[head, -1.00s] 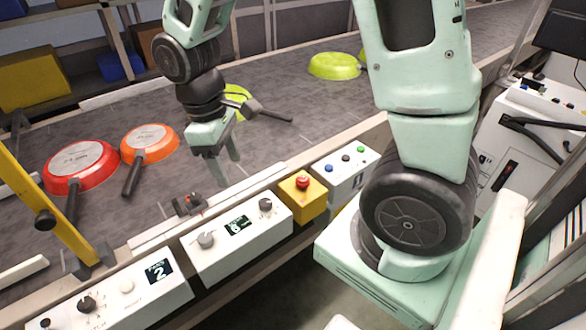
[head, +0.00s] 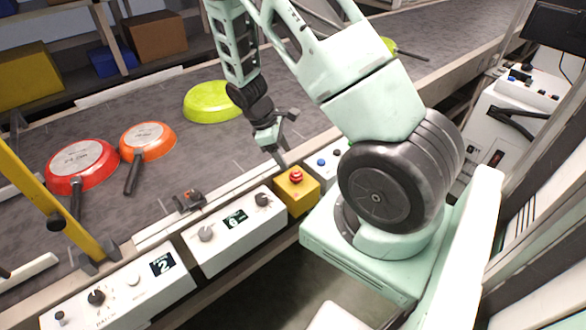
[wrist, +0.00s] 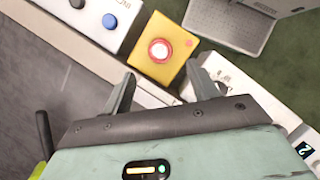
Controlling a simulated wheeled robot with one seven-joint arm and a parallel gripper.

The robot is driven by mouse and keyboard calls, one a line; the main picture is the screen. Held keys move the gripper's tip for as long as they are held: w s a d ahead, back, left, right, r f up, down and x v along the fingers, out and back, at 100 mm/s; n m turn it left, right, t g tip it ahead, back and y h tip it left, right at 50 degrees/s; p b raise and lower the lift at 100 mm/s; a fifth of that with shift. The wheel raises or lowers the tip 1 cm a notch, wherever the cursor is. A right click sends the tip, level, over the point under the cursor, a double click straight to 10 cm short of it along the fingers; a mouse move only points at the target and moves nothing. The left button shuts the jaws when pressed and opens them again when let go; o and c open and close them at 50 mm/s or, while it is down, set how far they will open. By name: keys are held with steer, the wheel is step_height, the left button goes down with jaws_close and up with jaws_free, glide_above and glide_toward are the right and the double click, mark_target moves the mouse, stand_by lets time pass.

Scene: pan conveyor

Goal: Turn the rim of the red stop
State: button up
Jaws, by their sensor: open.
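The red stop (head: 296,176) is a round red button on top of a yellow box (head: 297,199) at the conveyor's near edge. In the wrist view the red stop (wrist: 160,50) shows from above with a pale centre, on the yellow box (wrist: 176,75). My gripper (head: 283,158) is just above and behind the box, pointing down. In the wrist view my gripper (wrist: 164,90) has its two fingers apart, with the stop lying beyond the tips, roughly between their lines. Nothing is between the fingers, and they do not appear to touch the stop.
White control boxes with knobs (head: 205,233) and buttons (head: 321,162) flank the yellow box. On the belt lie a red pan (head: 82,165), an orange pan (head: 148,141) and a lime pan (head: 212,101). A yellow post (head: 45,205) stands at left.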

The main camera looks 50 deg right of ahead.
mark_target(295, 173)
steer(key=x, duration=0.7)
steer(key=shift+f+p, duration=0.15)
steer(key=shift+p, duration=0.25)
steer(key=shift+c, duration=0.3)
steer(key=c, duration=0.9)
